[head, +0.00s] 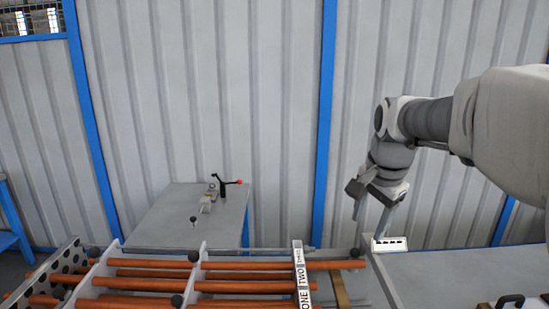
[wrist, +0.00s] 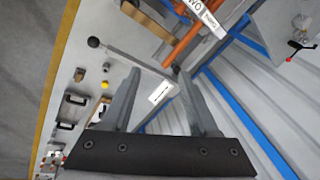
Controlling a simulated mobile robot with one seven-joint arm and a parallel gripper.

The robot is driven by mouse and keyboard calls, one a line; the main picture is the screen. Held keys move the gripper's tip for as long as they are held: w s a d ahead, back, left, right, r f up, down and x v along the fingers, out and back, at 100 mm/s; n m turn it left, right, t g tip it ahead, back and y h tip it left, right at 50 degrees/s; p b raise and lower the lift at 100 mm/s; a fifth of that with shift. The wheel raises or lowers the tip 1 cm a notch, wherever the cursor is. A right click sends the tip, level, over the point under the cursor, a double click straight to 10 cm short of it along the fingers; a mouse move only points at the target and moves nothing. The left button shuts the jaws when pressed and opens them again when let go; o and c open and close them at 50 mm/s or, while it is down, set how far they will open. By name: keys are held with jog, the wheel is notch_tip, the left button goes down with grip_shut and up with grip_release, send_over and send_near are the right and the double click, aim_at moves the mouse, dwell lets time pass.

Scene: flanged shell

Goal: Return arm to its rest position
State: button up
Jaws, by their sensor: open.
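My arm (head: 425,118) reaches in from the right in the head view, bent downward at the wrist. My gripper (head: 370,220) hangs over the left end of the grey bench at right, its two fingers spread apart and nothing visible between them. In the wrist view the open gripper (wrist: 156,72) shows both fingers pointing up the picture. A small white block (head: 390,243) lies by the right fingertip in the head view; I cannot tell whether they touch. A white label (wrist: 160,92) shows beyond the fingers in the wrist view.
A rack of orange tubes (head: 240,286) with a "ONE TWO THREE" strip (head: 302,275) stands at front centre. The grey bench (head: 450,268) carries a dark handle (head: 510,300). A small table (head: 165,218) with a clamp (head: 209,198) stands behind. A ribbed wall (head: 260,120) closes the back.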

jog(key=s+a+f+n+t, duration=0.1)
jog(key=s+n, duration=0.4)
jog(key=s, duration=0.5)
jog(key=s+a+f+n+t, duration=0.1)
jog(key=s+a+f+n, duration=0.2)
jog(key=s+n, duration=0.3)
jog(key=s+a, duration=0.1)
jog(key=s, duration=0.4)
jog(key=shift+n, duration=0.3)
